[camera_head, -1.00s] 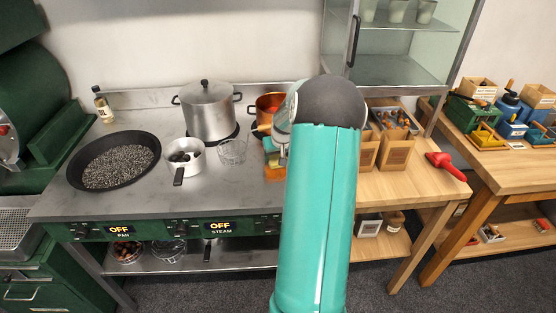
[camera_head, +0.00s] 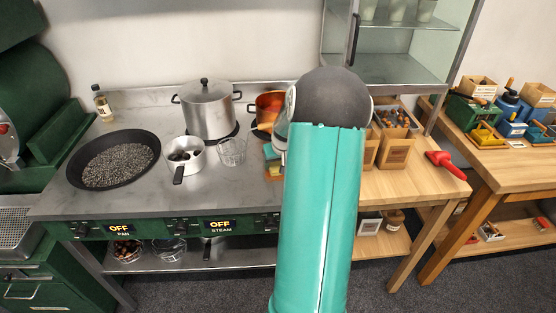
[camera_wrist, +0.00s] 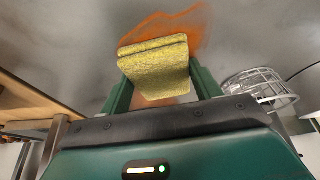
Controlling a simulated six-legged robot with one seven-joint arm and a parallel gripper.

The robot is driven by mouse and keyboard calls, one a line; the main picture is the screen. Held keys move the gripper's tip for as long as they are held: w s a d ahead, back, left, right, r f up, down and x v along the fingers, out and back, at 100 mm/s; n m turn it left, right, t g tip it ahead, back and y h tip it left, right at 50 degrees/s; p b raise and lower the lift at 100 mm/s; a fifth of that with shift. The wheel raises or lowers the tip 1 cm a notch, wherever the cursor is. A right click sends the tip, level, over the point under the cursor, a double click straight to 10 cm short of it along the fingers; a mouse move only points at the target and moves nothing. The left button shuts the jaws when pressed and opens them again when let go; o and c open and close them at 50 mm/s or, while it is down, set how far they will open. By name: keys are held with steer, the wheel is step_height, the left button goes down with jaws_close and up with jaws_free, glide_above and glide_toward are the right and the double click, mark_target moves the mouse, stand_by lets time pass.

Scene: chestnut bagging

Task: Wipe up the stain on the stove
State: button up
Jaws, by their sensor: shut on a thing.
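My gripper (camera_wrist: 162,88) is shut on a yellow sponge (camera_wrist: 155,68), with a green finger on each side of it, in the wrist view. An orange-brown stain (camera_wrist: 185,24) lies on the grey metal stove top (camera_wrist: 75,45), spreading out past the sponge's far edge. The sponge overlaps part of the stain in that view; I cannot tell whether it touches the surface. In the head view my arm hides most of the gripper and the stain, over the right part of the stove (camera_head: 110,205).
A wire basket (camera_wrist: 258,85) stands close right of the sponge. In the head view, a copper pot (camera_head: 268,103), a lidded steel pot (camera_head: 208,112), a small saucepan (camera_head: 183,157) and a black pan (camera_head: 115,160) stand on the stove. A wooden table (camera_head: 420,180) adjoins its right side.

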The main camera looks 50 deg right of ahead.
mark_target(279, 177)
steer(key=shift+s+a+f, duration=0.2)
steer(key=shift+s+a, duration=1.1)
steer(key=shift+a, duration=0.2)
steer(key=shift+s+a+r, duration=0.1)
steer(key=shift+s+a, duration=1.2)
steer(key=shift+a, duration=0.15)
steer(key=shift+w+d+r, duration=0.1)
steer(key=shift+r, duration=3.05)
step_height(279, 177, up, 3)
steer(key=shift+f, duration=0.1)
